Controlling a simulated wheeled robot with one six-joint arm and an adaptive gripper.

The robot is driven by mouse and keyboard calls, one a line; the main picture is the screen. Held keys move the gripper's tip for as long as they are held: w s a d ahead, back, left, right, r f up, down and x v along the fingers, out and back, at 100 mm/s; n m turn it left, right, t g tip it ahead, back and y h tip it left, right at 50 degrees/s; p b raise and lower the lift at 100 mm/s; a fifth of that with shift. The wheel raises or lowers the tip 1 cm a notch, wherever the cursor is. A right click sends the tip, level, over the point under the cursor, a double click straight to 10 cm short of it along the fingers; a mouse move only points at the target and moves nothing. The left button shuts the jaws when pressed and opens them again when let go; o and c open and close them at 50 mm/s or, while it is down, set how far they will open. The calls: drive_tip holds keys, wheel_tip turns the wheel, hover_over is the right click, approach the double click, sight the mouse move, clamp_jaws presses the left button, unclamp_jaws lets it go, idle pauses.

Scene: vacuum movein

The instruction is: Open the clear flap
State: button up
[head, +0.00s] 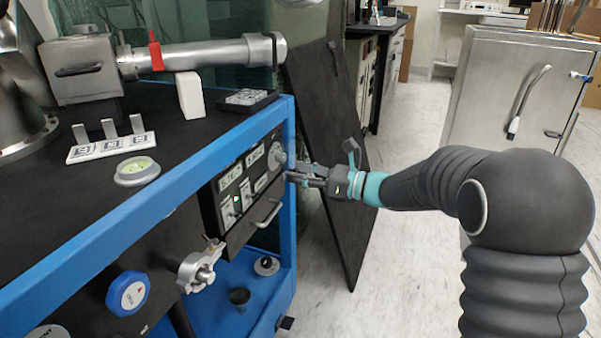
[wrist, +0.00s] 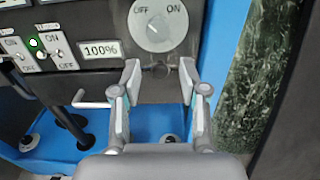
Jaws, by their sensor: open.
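A dark control panel (head: 228,195) sits in the front of the blue-framed bench. At its right end is a round grey OFF/ON dial (wrist: 158,24), which also shows in the head view (head: 277,156). I cannot clearly make out a clear flap; its outline does not show. A small dark knob or tab (wrist: 160,70) lies just below the dial. My gripper (wrist: 160,78) is open and empty, its fingertips on either side of that small part, below the dial. In the head view my gripper (head: 291,176) reaches the panel's right end from the right. Whether it touches cannot be told.
Left of the dial are toggle switches (wrist: 58,52) and a 100% display (wrist: 101,50). A bar handle (head: 267,213) is below the panel. The blue frame post (head: 291,200) and a leaning black board (head: 335,150) stand close to my gripper. Open floor (head: 400,250) is at right.

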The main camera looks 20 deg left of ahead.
drive_tip(key=shift+a, duration=0.2)
clamp_jaws()
drive_tip(key=shift+d+r, duration=0.1)
drive_tip(key=shift+d, duration=0.05)
